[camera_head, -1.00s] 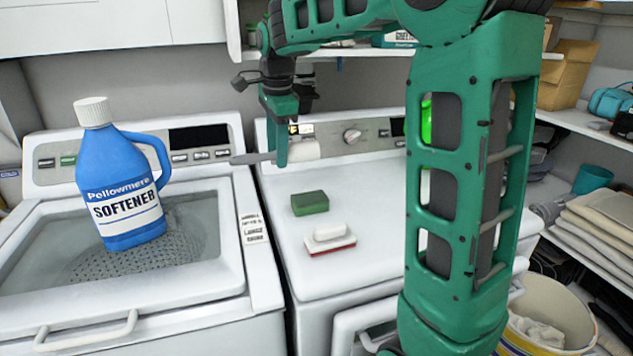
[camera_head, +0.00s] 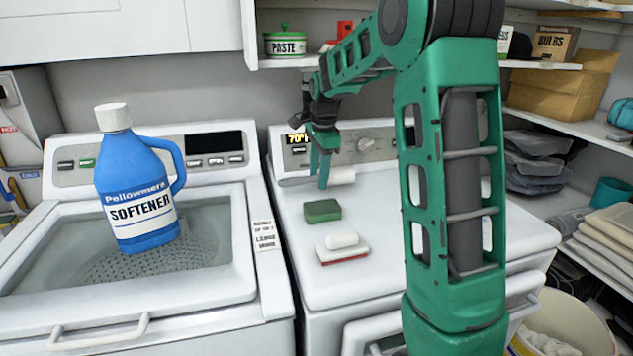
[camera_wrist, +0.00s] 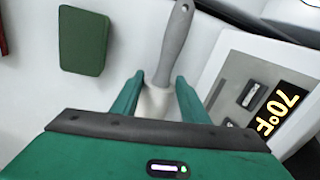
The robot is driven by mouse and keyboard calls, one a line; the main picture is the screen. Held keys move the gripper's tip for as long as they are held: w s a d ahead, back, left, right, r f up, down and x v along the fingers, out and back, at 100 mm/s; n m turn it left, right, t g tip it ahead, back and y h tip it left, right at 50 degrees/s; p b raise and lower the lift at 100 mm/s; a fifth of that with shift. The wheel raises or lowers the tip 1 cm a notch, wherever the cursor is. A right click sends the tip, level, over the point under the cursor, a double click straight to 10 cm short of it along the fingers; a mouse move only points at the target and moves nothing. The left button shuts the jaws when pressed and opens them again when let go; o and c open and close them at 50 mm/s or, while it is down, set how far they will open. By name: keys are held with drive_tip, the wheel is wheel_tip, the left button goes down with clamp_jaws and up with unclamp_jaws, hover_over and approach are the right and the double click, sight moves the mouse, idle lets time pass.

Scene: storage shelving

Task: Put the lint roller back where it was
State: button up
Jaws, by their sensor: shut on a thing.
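The lint roller has a grey handle and a white roll (camera_head: 341,176). My gripper (camera_head: 323,184) is shut on the roll, over the back part of the right machine's white top (camera_head: 390,215). In the head view the handle points left. In the wrist view, the grey handle (camera_wrist: 175,45) extends away beyond my fingers (camera_wrist: 157,88), and the white roll sits between them. I cannot tell whether the roller touches the machine top.
A green sponge (camera_head: 322,211) and a white soap bar on a red-and-white block (camera_head: 342,248) lie on the right machine. A blue softener jug (camera_head: 135,195) stands on the left machine. A shelf with a paste tin (camera_head: 286,44) hangs above. Its control panel (camera_head: 298,140) is close behind.

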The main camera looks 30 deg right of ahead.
drive_tip(key=shift+f, duration=0.9)
drive_tip(key=o, duration=1)
drive_tip(key=shift+f, duration=0.1)
wheel_tip(320, 180, up, 12)
drive_tip(key=s, duration=0.1)
drive_tip(key=shift+s+a, duration=0.15)
drive_tip(key=shift+s, duration=0.25)
drive_tip(key=shift+s, duration=0.1)
